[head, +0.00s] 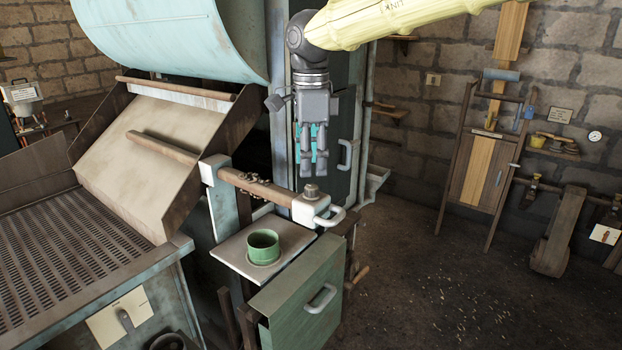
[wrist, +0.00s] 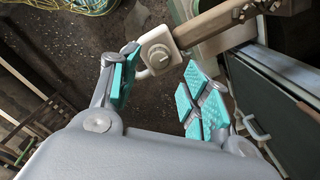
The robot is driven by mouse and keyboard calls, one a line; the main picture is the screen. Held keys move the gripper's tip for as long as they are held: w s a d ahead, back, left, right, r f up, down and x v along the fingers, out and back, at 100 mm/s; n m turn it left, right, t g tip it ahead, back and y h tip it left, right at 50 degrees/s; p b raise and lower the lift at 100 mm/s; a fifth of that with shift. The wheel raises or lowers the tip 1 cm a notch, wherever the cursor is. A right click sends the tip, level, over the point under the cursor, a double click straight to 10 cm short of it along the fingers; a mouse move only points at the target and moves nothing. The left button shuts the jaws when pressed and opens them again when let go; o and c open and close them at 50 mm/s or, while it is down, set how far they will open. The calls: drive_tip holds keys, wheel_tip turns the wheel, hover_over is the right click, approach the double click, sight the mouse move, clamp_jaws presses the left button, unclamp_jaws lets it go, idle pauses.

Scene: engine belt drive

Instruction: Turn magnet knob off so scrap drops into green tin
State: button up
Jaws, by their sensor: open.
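The magnet knob (head: 311,191) is a round grey knob on a white block at the right end of a brown bar (head: 258,188). It also shows in the wrist view (wrist: 158,55), beyond and between my fingers. Small dark scrap pieces (head: 250,181) cling to the bar left of the knob. The green tin (head: 263,246) stands upright on a pale plate below the bar. My gripper (head: 313,170) hangs pointing down above the knob, apart from it. Its teal-padded fingers are open and empty in the wrist view (wrist: 160,95).
A white handle (head: 330,216) juts right from the knob's block. A green drawer (head: 302,295) with a handle sits below the plate (head: 232,250). A large machine with a sloping chute (head: 140,145) stands at left.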

sight(311, 186)
drive_tip(key=shift+f+p, duration=0.85)
drive_tip(key=shift+f, duration=2.15)
drive_tip(key=shift+d, duration=0.1)
drive_tip(key=shift+c, duration=0.3)
clamp_jaws()
